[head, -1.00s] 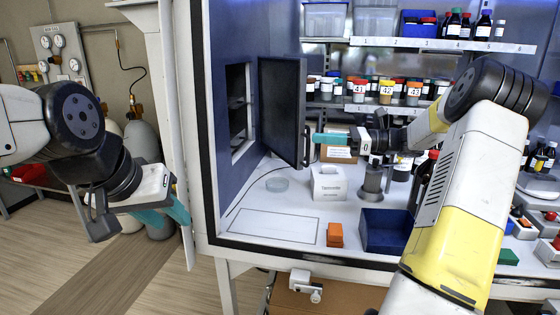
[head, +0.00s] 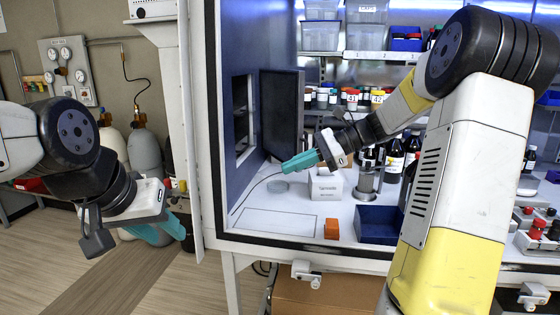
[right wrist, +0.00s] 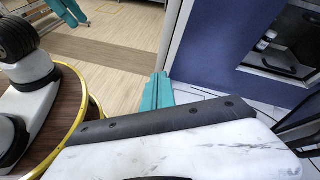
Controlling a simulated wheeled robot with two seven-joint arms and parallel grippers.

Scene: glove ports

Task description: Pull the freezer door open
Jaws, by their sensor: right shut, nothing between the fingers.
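The freezer door (head: 281,115) is a dark panel standing wide open, swung out from the blue wall beside the dark freezer opening (head: 242,112). My right gripper (head: 284,167) is shut and empty, just below and in front of the door's lower edge in the head view. It looks apart from the door. Its teal fingers show in the right wrist view (right wrist: 157,92), beside the blue wall. The door's handle is not clear now. My left gripper (head: 168,232) looks open and empty, outside the cabinet at the left.
Shelves with jars (head: 352,98) are behind. A white cabinet post (head: 192,120) separates my arms.

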